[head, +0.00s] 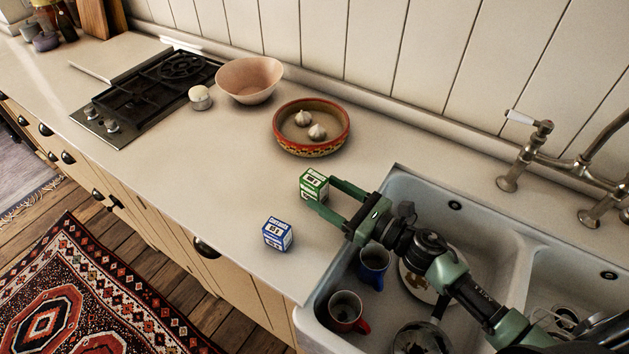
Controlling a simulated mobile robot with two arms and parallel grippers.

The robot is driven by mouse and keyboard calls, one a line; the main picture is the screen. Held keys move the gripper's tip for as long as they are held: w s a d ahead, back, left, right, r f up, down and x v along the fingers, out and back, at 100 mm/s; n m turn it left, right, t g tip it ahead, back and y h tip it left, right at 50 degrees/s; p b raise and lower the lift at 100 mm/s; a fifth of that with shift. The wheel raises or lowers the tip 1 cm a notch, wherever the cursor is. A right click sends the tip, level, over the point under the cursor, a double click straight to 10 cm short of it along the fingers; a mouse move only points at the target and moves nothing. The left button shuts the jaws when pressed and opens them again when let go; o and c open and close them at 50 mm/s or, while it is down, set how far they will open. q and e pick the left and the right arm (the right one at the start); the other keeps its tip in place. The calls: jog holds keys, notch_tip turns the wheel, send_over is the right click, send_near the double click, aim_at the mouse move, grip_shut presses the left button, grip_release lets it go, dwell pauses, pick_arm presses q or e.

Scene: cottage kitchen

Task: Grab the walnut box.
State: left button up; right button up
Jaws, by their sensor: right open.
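A small green and white box (313,183) stands on the countertop left of the sink; its label is small but seems to read walnuts. My right gripper (323,193) comes in from the lower right and is open. One fingertip is by the box's right side, the other by its lower front edge. I cannot tell whether either finger touches the box. A similar blue and white box (278,233) with a different label stands nearer the front edge, apart from the gripper. My left gripper is not in view.
A patterned bowl (312,145) with garlic and a pink bowl (249,95) stand behind. A small lidded jar (200,97) is beside the gas hob (150,92). The sink (398,184) at right holds mugs and dishes. The counter left of the boxes is clear.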

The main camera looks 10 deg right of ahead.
aim_at(324, 190)
jog(key=p+x, duration=0.1)
jog(key=x, duration=0.3)
jog(key=shift+w+p, duration=0.3)
jog(key=c, duration=1.2)
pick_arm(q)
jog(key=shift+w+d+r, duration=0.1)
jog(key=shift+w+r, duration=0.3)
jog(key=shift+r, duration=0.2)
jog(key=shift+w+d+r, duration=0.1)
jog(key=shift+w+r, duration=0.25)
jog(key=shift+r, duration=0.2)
pick_arm(e)
grip_shut()
jog(key=shift+r, duration=0.1)
